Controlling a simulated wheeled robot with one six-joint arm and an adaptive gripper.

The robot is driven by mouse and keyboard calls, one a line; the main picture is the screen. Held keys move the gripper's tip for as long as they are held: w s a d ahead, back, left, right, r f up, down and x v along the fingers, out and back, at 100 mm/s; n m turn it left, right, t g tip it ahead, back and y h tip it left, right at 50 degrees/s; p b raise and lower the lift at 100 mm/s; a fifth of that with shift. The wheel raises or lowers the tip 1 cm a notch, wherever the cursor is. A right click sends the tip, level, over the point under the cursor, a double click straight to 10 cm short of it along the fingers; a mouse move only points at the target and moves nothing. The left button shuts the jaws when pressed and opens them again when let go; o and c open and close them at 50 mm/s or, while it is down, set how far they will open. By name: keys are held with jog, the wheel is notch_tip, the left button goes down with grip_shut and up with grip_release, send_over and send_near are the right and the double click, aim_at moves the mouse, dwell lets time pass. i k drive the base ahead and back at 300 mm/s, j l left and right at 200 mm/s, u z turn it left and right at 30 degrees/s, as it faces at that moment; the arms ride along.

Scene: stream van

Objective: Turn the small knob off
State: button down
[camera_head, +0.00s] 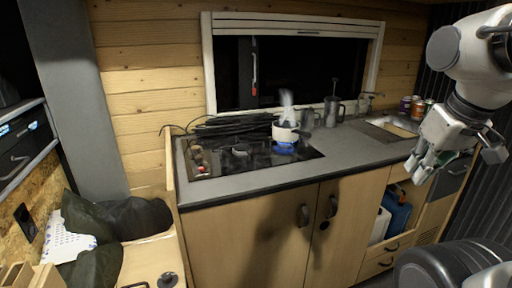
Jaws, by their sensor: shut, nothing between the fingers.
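A black cooktop (235,166) is set in the grey counter. Tiny red and pale knobs (199,167) sit at its left end; they are too small to tell which is the small one or how each is turned. A light pot (284,133) stands at the back right of the cooktop, with steam rising above it and a blue flame (284,149) below it. My gripper (418,172) hangs at the right, in front of the counter's right end, far from the knobs. It is shut and empty.
A jug (333,112), a sink (385,130) with a tap and several cans (416,106) are along the counter's right side. Cabinet doors (255,235) close off the front below. Dark bags (130,218) lie at the left. The counter between pot and sink is mostly clear.

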aim_at(198, 158)
jog(key=i+j+u, duration=0.25)
jog(key=u, duration=0.2)
jog(key=i+j+u, duration=0.45)
jog(key=k+l, duration=0.1)
